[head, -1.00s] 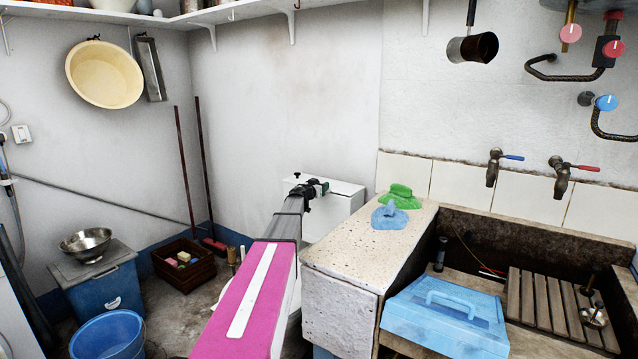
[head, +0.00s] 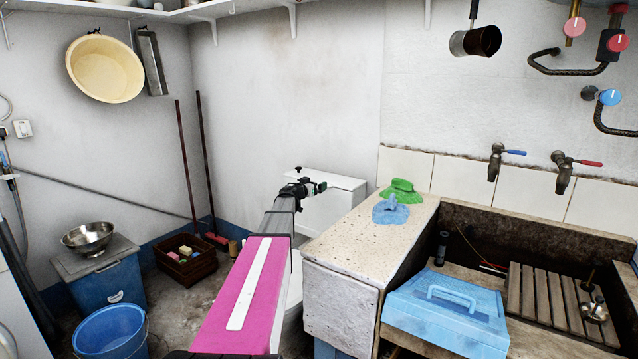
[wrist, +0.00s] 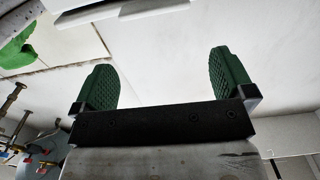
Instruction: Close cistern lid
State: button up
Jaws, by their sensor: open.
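The white cistern (head: 338,206) stands against the back wall, left of the stone worktop in the head view. Its pale lid (head: 345,181) shows as a light panel along the top; I cannot tell how far it stands open. My gripper (head: 318,187) is at the cistern's upper front, overlapping the lid's front edge in the picture. Whether it touches is unclear. In the wrist view my gripper (wrist: 165,78) has its two green ribbed fingers wide apart, with nothing between them. A white slab edge, perhaps the cistern, crosses the top there.
The stone worktop (head: 340,245) is just right of my arm, with green (head: 402,191) and blue (head: 391,209) cloths on it. A blue toolbox (head: 445,312) sits by the trough. A blue bucket (head: 110,332) and a wooden crate (head: 190,268) stand on the floor at left.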

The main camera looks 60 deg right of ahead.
jog(key=a, duration=0.3)
jog(key=shift+a, duration=0.35)
